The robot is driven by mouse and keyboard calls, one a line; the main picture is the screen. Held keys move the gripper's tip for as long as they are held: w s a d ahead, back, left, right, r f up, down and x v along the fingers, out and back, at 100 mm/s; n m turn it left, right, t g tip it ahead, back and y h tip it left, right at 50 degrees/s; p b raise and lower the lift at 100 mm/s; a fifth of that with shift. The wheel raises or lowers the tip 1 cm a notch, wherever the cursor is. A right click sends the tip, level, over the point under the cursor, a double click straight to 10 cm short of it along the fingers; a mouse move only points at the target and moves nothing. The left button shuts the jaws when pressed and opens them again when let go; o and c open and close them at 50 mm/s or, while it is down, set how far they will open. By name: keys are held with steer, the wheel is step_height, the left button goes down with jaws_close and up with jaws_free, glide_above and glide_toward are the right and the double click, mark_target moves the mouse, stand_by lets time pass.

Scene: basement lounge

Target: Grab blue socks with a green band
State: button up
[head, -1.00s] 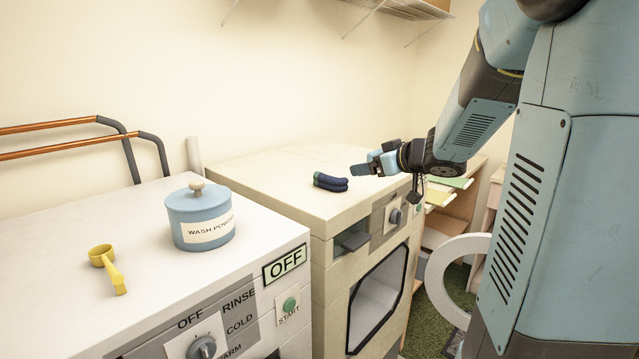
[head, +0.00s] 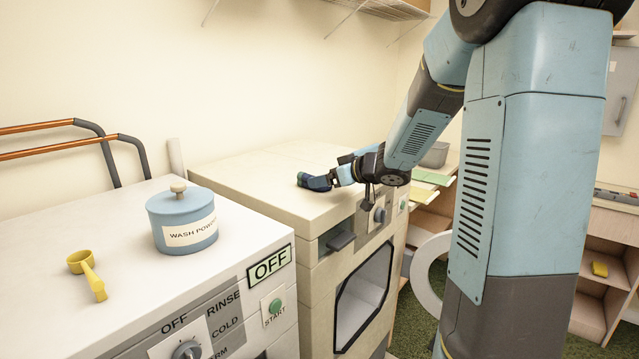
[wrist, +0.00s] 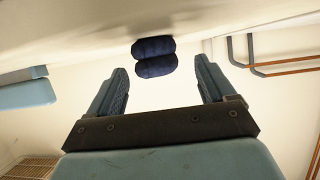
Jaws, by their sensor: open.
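The socks (head: 303,179) are a small dark blue folded pair with a hint of green at the left end. They lie on top of the cream machine in the middle. My gripper (head: 326,182) is low over that top at the right of the socks and partly hides them in the head view. In the wrist view, the socks (wrist: 154,58) show as two dark blue rolls between and slightly beyond the fingertips of my open gripper (wrist: 161,72). Nothing is between the fingers. No green band is visible in the wrist view.
A blue wash powder pot (head: 182,220) and a yellow scoop (head: 87,273) stand on the white washer (head: 120,222) at left. The cream machine's top (head: 262,168) is otherwise clear. A wire shelf (head: 345,8) is above.

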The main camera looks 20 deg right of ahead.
steer(key=x, duration=0.4)
steer(key=shift+w+a+f, duration=0.15)
steer(key=shift+w+f, duration=0.1)
steer(key=shift+w, duration=0.05)
steer(key=c, duration=1.1)
